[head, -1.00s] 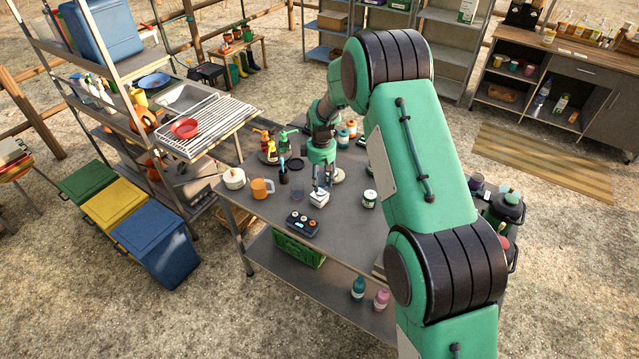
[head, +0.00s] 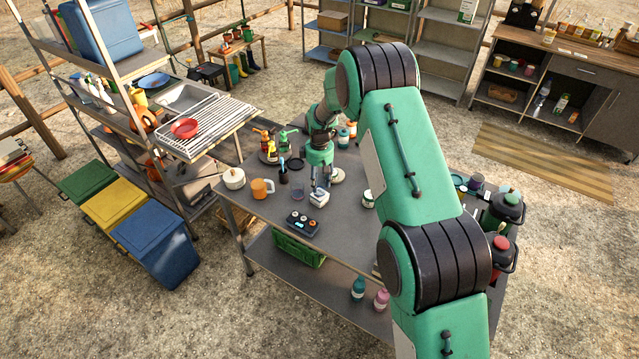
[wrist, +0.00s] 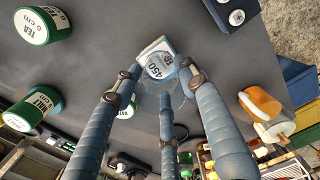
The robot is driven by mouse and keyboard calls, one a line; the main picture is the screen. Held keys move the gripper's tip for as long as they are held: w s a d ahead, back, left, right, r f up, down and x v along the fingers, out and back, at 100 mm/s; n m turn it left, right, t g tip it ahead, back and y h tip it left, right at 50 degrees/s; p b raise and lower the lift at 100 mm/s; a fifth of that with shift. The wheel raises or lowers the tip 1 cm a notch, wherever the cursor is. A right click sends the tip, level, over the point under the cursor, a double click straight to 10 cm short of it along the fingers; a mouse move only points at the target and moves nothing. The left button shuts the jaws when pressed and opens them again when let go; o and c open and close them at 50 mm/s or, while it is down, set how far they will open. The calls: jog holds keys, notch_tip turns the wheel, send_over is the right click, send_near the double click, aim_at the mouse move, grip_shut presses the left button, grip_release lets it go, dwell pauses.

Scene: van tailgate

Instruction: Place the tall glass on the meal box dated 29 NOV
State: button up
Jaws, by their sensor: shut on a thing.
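My gripper (head: 320,185) is low over the middle of the dark table. In the wrist view its fingers (wrist: 163,75) are closed around a clear, faint thing that looks like the tall glass (wrist: 178,88); its outline is hard to make out. A small white box (head: 318,198) lies just beyond the fingertips. It shows in the wrist view as a white block (wrist: 157,50) marked "450"; no date can be read on it. Whether the glass touches the box, I cannot tell. A clear tumbler (head: 298,193) stands left of the gripper.
A dark device with knobs (head: 302,222) lies in front. A green-and-white tin (head: 367,198) is to the right. Bare table (head: 345,235) shows at front right.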

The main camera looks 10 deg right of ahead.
jog(key=shift+f, duration=0.25)
jog(key=shift+f, duration=0.2)
jog(key=o, duration=1.2)
notch_tip(320, 180, up, 12)
jog(key=shift+r, duration=0.15)
jog(key=shift+r, duration=0.1)
dwell(0.5)
